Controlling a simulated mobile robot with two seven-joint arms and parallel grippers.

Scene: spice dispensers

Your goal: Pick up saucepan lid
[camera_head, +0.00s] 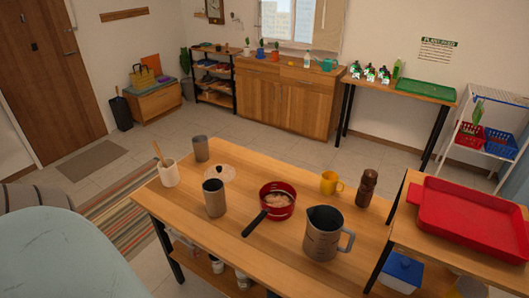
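The saucepan lid (225,172) is a pale, round disc with a small knob. It lies on the wooden table (290,245), towards its far left part, and its near edge is partly hidden by a grey cup (214,199). The red saucepan (277,196) stands uncovered to the right of the lid, with food in it and its black handle pointing to the near left. Neither of my grippers shows in this view.
Another grey cup (200,149) stands behind the lid, and a white utensil crock (168,173) to its left. A metal pitcher (323,234), yellow mug (329,182) and brown pepper mill (367,188) stand further right. A red tray (476,209) lies at far right.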

